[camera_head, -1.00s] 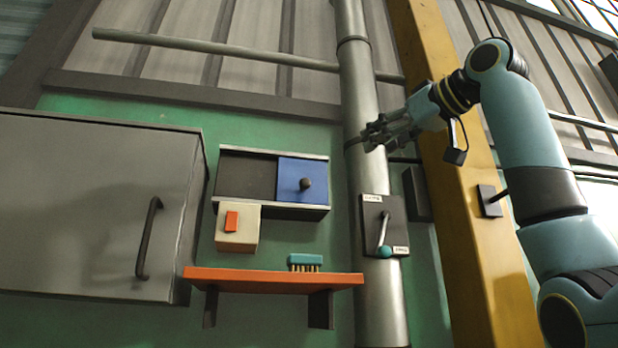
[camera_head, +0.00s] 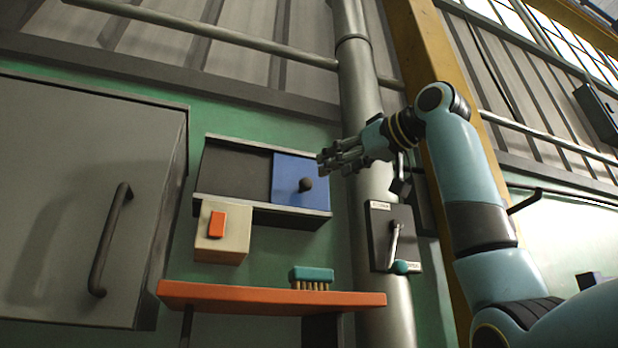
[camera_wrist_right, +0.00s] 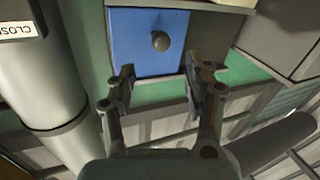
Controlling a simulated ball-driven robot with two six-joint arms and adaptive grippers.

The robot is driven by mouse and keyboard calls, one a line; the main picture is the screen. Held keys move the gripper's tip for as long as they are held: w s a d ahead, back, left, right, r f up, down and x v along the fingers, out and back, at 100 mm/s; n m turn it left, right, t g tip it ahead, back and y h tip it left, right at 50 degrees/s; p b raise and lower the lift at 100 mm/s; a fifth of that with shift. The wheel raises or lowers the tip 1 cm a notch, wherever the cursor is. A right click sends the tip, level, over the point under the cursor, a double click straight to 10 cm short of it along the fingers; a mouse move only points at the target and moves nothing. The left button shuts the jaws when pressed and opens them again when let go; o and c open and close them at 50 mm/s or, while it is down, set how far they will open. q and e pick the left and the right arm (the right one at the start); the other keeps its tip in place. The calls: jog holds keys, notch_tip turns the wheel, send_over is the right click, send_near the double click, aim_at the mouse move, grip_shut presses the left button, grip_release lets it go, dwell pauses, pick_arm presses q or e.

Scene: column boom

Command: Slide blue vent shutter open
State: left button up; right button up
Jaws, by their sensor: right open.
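The blue vent shutter (camera_head: 292,184) sits at the right end of a grey framed slot, with a dark opening (camera_head: 234,172) to its left. A dark round knob (camera_head: 306,184) stands out from the shutter. My right gripper (camera_head: 326,163) is just right of the shutter in the head view, its fingers pointing left toward it. In the right wrist view, the shutter (camera_wrist_right: 150,45) and knob (camera_wrist_right: 160,41) lie beyond the open, empty fingers (camera_wrist_right: 158,80). The knob is not between the fingers. My left gripper is not in view.
A lever panel (camera_head: 392,237) is on the large vertical pipe (camera_head: 364,90), below my right gripper. A cream box with an orange switch (camera_head: 217,225) sits below the shutter. A teal brush (camera_head: 311,275) rests on the orange shelf (camera_head: 270,298). A grey cabinet (camera_head: 70,200) is at left.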

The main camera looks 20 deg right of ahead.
aim_at(309, 181)
jog(key=p+x, duration=0.2)
jog(key=x, duration=0.4)
jog(key=shift+a, duration=0.15)
jog(key=shift+p+x, duration=0.65)
jog(key=shift+x, duration=0.4)
jog(key=shift+w+f, duration=0.1)
jog(key=shift+c, duration=0.7)
jog(key=c, duration=0.7)
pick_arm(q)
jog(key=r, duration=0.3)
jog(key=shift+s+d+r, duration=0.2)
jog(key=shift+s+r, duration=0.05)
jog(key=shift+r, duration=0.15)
pick_arm(e)
grip_shut()
